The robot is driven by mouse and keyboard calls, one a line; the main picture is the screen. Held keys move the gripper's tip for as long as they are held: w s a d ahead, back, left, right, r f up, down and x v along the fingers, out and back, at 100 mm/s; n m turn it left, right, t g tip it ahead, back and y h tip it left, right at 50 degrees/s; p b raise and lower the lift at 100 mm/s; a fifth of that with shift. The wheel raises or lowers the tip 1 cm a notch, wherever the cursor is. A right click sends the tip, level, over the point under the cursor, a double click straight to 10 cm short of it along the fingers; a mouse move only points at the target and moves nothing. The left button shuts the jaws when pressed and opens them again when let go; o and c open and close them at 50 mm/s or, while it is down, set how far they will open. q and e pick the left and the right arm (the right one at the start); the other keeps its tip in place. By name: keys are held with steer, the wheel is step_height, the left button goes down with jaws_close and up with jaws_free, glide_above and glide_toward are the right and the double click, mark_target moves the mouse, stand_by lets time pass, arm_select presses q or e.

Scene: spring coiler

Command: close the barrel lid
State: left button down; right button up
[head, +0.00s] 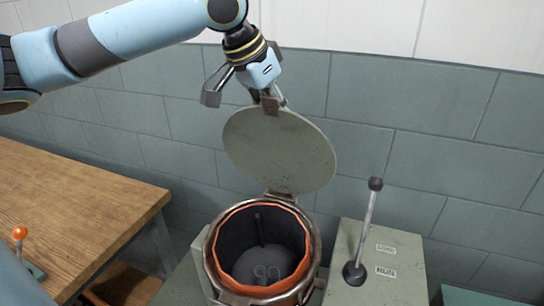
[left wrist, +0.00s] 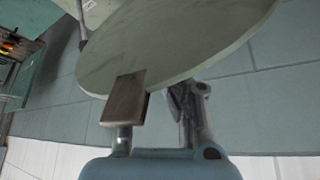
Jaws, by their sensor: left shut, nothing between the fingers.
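The barrel lid (head: 280,150) is a round grey-green disc, open and raised on its hinge behind the barrel (head: 312,250), tilted up. The barrel is a round drum with an orange liner around a dark inside. My left gripper (head: 272,97) is shut and empty at the lid's top edge, by a brown tab there. In the left wrist view the lid (left wrist: 175,35) fills the top, with the brown tab (left wrist: 124,98) at its rim close to the fingers. Whether the fingers touch the lid I cannot tell. My right gripper is not in view.
A grey-green box with a tall black-knobbed lever (head: 366,230) stands right of the barrel. A wooden table (head: 75,215) with an orange-knobbed lever (head: 20,235) is at the left. A block wall is close behind the lid.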

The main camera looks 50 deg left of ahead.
mark_target(267, 132)
arm_select(q)
steer(key=shift+s+d+f, duration=0.1)
steer(key=shift+s+d, duration=0.05)
steer(key=shift+s, duration=0.15)
steer(key=shift+s+d+f, duration=0.3)
steer(key=shift+s+d, duration=0.05)
steer(key=shift+s, duration=0.3)
steer(key=shift+s+d+f, duration=0.25)
steer(key=shift+s+d, duration=0.15)
steer(key=shift+s, duration=0.25)
steer(key=shift+s+d+f, duration=0.3)
steer(key=shift+s+d, duration=0.05)
steer(key=shift+s, duration=0.3)
steer(key=s, duration=0.1)
steer(key=s+d+f, duration=0.2)
steer(key=shift+s+f, duration=0.25)
steer(key=shift+s, duration=0.05)
steer(key=shift+f, duration=0.1)
steer(key=shift+s+d+f+b, duration=0.3)
steer(key=shift+s+d+f, duration=0.1)
steer(key=shift+s+f, duration=0.4)
steer(key=shift+s+d+f+b, duration=0.3)
steer(key=shift+s+d+f, duration=0.1)
steer(key=shift+s+f, duration=0.4)
